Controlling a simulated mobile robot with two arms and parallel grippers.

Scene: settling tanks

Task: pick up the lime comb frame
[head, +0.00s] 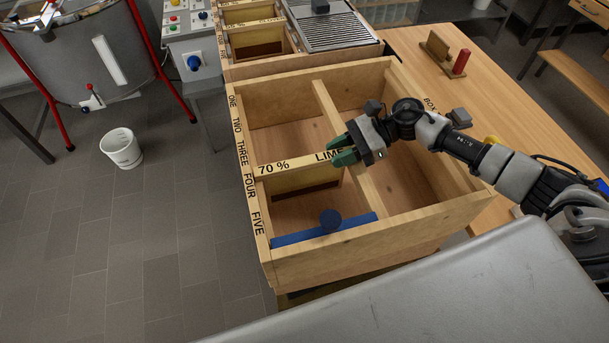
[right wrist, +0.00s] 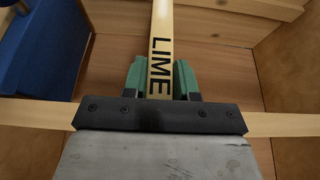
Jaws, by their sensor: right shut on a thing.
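The lime comb frame (head: 302,163) is a pale wooden bar marked "70 % LIME", with a shallow panel and dark lower strip below it. It spans the left compartment of the wooden box (head: 345,258), its left end at the rim between the words THREE and FOUR. My right gripper (head: 342,150) has green fingertips and is shut on the bar near its right end. In the right wrist view, the fingers (right wrist: 161,78) sit on both sides of the bar (right wrist: 162,20) at the word LIME. I cannot tell whether the frame is lifted off its rests. My left gripper is not in view.
A blue board (head: 290,236) with a round knob lies across the box near FIVE. A divider (head: 350,165) splits the box. Behind stand a second box and a ribbed metal tray (head: 330,27). A wooden table (head: 420,50) is right, a white bucket (head: 121,148) left on open floor.

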